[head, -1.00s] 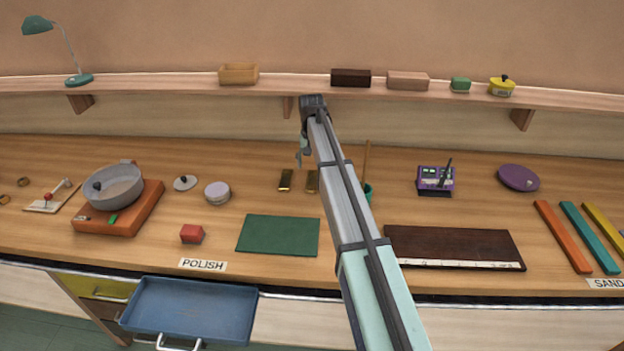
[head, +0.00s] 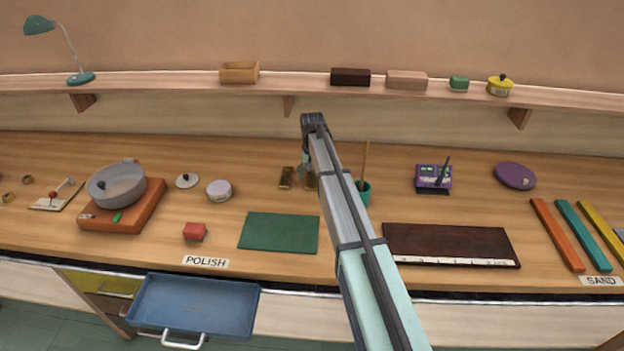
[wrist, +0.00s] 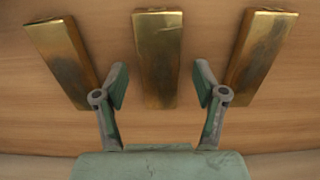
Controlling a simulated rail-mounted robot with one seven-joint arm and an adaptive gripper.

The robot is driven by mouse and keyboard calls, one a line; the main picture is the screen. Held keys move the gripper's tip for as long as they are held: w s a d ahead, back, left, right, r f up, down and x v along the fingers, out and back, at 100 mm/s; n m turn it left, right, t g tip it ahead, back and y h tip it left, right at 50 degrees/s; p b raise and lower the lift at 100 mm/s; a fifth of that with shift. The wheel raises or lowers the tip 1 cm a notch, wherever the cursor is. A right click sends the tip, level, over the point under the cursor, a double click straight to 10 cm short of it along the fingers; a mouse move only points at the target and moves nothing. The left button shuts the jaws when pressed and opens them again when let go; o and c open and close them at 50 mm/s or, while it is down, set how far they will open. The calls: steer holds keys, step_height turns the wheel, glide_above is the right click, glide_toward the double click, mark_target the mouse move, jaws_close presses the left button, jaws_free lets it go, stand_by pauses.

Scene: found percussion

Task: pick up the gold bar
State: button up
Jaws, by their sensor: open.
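Three gold bars lie side by side on the wooden bench in the wrist view: a left bar (wrist: 62,62), a middle bar (wrist: 157,60) and a right bar (wrist: 261,58). The outer two are tilted away from the middle one. My gripper (wrist: 160,78) is open and empty, with one finger on each side of the middle bar's lower end in that picture. I cannot tell how far above the bench it is. In the head view, one gold bar (head: 287,177) is clear and another (head: 311,181) is partly hidden by my arm; the third is hidden.
A green mat (head: 278,233) lies in front of the bars. A lilac round tin (head: 219,190) stands to their left. A green pot (head: 363,192) holding a stick is just right of my arm. A shelf (head: 200,83) runs above the bench behind.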

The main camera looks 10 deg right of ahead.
jaws_close()
steer(key=shift+r, duration=0.15)
